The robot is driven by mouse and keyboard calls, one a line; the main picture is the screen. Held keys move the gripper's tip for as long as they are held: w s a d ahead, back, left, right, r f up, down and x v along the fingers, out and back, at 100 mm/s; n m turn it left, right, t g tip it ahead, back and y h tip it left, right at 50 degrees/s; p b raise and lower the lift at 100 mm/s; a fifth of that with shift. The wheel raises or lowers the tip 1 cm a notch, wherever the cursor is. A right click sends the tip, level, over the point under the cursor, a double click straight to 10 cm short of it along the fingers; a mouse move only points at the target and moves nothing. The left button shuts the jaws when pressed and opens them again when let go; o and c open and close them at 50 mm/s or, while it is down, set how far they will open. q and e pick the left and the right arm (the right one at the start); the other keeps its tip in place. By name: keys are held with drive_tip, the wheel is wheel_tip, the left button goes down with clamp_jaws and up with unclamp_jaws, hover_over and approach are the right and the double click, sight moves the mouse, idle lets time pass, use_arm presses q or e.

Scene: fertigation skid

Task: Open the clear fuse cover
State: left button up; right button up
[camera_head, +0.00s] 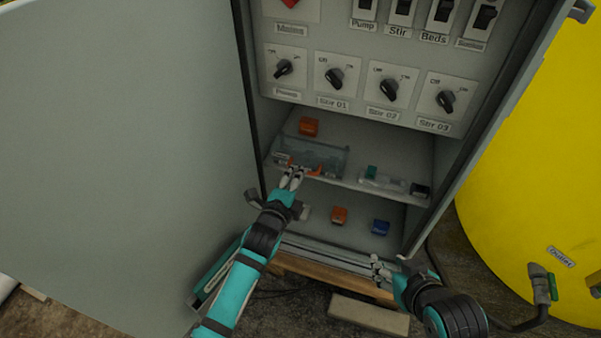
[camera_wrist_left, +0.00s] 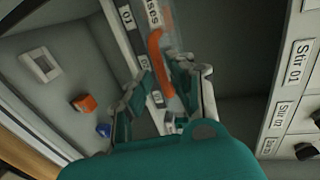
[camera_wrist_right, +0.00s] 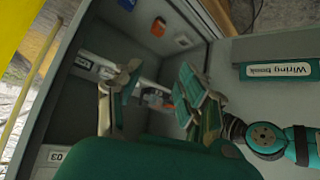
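The clear fuse cover (camera_head: 322,154) is a see-through box-like lid on the left part of the cabinet's middle shelf. It appears lowered. An orange strip (camera_head: 312,171) runs along its lower front. My left gripper (camera_head: 293,174) is at the strip's left part. In the left wrist view the orange strip (camera_wrist_left: 158,62) shows between the parted fingers (camera_wrist_left: 170,80); contact cannot be told. My right gripper (camera_head: 379,266) is low in front of the cabinet, apart from the cover. In the right wrist view its fingers (camera_wrist_right: 158,85) are spread and empty.
The large cabinet door (camera_head: 120,150) stands open at left. Rotary switches (camera_head: 335,79) sit above the shelf. An orange block (camera_head: 308,127) is behind the cover. Orange (camera_head: 339,215) and blue (camera_head: 380,227) blocks lie below. A yellow tank (camera_head: 535,140) stands at right.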

sight(307, 159)
use_arm(q)
drive_tip(key=shift+b+x, duration=0.45)
drive_tip(key=shift+x, duration=1.35)
use_arm(e)
drive_tip(key=w+a+r+t, duration=0.1)
drive_tip(key=w+r+t, duration=0.2)
drive_tip(key=w+r, duration=0.1)
drive_tip(key=shift+w+a+y, duration=0.15)
drive_tip(key=shift+a+y, duration=0.2)
drive_tip(key=shift+y, duration=0.05)
use_arm(q)
drive_tip(key=shift+c, duration=0.3)
clamp_jaws()
use_arm(e)
drive_tip(key=shift+f, duration=0.1)
